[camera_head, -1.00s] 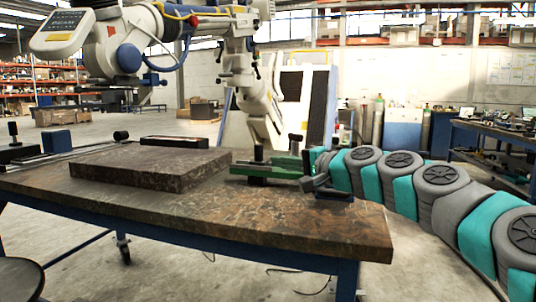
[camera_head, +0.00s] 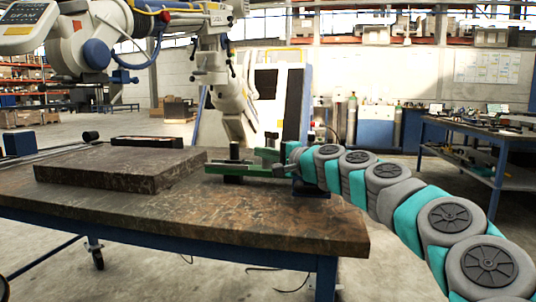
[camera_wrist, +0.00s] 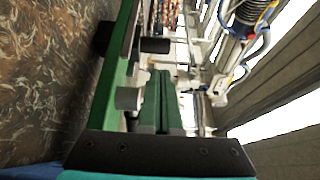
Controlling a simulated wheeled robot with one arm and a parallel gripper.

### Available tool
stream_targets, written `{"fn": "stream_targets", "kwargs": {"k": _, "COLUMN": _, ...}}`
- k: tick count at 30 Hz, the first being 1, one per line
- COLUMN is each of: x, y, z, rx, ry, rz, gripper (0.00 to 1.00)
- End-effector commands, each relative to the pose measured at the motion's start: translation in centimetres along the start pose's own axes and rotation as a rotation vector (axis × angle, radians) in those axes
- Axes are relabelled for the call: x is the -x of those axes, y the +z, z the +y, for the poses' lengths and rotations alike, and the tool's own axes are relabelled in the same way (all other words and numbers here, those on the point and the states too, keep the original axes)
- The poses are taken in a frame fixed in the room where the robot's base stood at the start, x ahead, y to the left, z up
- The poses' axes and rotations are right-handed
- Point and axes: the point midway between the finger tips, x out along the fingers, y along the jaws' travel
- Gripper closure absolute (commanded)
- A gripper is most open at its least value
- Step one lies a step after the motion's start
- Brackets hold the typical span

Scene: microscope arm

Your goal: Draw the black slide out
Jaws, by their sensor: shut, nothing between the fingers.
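My gripper (camera_head: 267,156) is above the table's far right part; its dark green fingers (camera_wrist: 166,78) lie together in the wrist view, with nothing between them. Beside them runs a longer green bar (camera_head: 246,169), close to the tabletop; it also shows in the wrist view (camera_wrist: 112,90). A black upright post (camera_head: 234,150) stands at the bar's left end; in the wrist view the post (camera_wrist: 154,45) lies just beyond my fingertips, apart from them. A black block (camera_wrist: 103,38) sits by the bar there. I cannot tell which black part is the slide.
A thick dark slab (camera_head: 120,170) lies on the brown worktable (camera_head: 240,220), left of the green bar. A long black case (camera_head: 160,142) lies behind it. The table's front right is clear. A large white and blue machine arm (camera_head: 210,60) hangs behind the table.

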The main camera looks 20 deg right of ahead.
Motion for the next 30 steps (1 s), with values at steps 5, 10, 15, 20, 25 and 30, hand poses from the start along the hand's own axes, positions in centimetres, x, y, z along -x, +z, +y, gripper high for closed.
{"fn": "stream_targets", "kwargs": {"k": 5, "x": -3.1, "y": 0.0, "z": 0.1, "rx": 0.000, "ry": 0.002, "rz": 0.000, "gripper": 1.00}}
{"fn": "stream_targets", "kwargs": {"k": 10, "x": -4.8, "y": 0.0, "z": 0.0, "rx": 0.000, "ry": 0.000, "rz": 0.001, "gripper": 1.00}}
{"fn": "stream_targets", "kwargs": {"k": 15, "x": -5.6, "y": 0.0, "z": 0.0, "rx": 0.000, "ry": -0.001, "rz": 0.002, "gripper": 1.00}}
{"fn": "stream_targets", "kwargs": {"k": 20, "x": -5.8, "y": 0.0, "z": 0.0, "rx": 0.000, "ry": 0.000, "rz": 0.001, "gripper": 1.00}}
{"fn": "stream_targets", "kwargs": {"k": 25, "x": -5.8, "y": 0.0, "z": 0.0, "rx": 0.000, "ry": 0.000, "rz": 0.001, "gripper": 1.00}}
{"fn": "stream_targets", "kwargs": {"k": 30, "x": -6.7, "y": 0.7, "z": 0.1, "rx": 0.001, "ry": 0.002, "rz": -0.002, "gripper": 1.00}}
